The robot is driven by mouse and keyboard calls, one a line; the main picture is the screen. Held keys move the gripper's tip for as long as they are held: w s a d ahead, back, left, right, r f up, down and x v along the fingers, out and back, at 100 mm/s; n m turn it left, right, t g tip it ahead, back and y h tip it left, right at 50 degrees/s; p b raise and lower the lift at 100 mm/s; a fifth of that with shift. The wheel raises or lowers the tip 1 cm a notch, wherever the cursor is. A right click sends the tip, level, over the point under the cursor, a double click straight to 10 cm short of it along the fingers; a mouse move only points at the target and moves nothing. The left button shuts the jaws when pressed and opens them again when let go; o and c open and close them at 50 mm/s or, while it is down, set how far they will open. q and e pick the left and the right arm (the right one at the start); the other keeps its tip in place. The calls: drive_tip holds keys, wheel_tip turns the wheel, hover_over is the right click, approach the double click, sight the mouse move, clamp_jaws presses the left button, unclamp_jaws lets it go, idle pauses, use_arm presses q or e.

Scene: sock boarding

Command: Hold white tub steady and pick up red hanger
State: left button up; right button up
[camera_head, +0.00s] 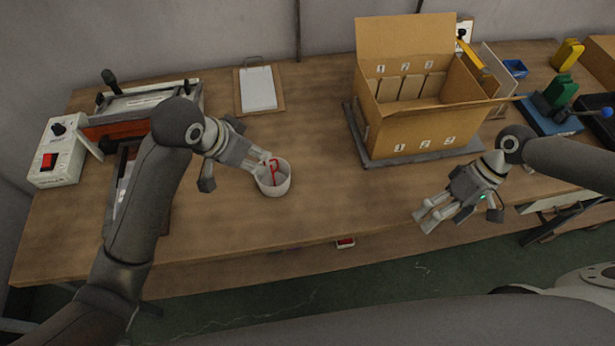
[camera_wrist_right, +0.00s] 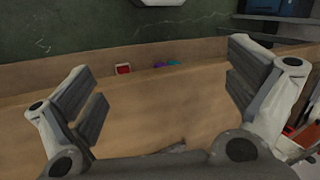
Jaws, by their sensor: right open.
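The white tub (camera_head: 273,188) stands on the wooden table, left of the middle in the head view. A red hanger (camera_head: 274,171) shows inside the tub, partly hidden by its wall. My left gripper (camera_head: 264,161) is at the tub's upper left rim, with its fingertips at the rim. I cannot tell whether they are closed on the wall. My right gripper (camera_head: 429,219) is open and empty over the table's front right part. In the right wrist view the fingers of the right gripper (camera_wrist_right: 160,85) are wide apart, with nothing between them.
A clipboard (camera_head: 259,90) lies behind the tub. A machine with a white control box (camera_head: 54,151) is at left. A red button (camera_wrist_right: 123,69) is on the table's front edge. The table between the grippers is clear.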

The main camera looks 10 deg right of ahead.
wheel_tip(320, 180, up, 4)
drive_tip(key=w+m, duration=0.1)
drive_tip(key=w, duration=0.1)
drive_tip(key=n+t+y, duration=0.5)
drive_tip(key=n+t, duration=0.3)
drive_tip(key=n, duration=0.1)
approach(261, 177)
drive_tip(key=v, duration=0.4)
drive_tip(key=f+v, duration=0.1)
drive_tip(key=v, duration=0.1)
drive_tip(key=shift+s+d+f, duration=0.15)
drive_tip(key=shift+d, duration=0.2)
drive_tip(key=shift+w+a+n+t, duration=0.25)
drive_tip(key=shift+a+n+t, duration=0.05)
drive_tip(key=shift+a, duration=0.25)
drive_tip(key=x, duration=1)
drive_tip(key=shift+w+a+f, duration=0.1)
drive_tip(key=shift+w+a, duration=0.05)
drive_tip(key=shift+a, duration=0.25)
drive_tip(key=c, duration=1.1)
drive_tip(key=shift+o, duration=0.2)
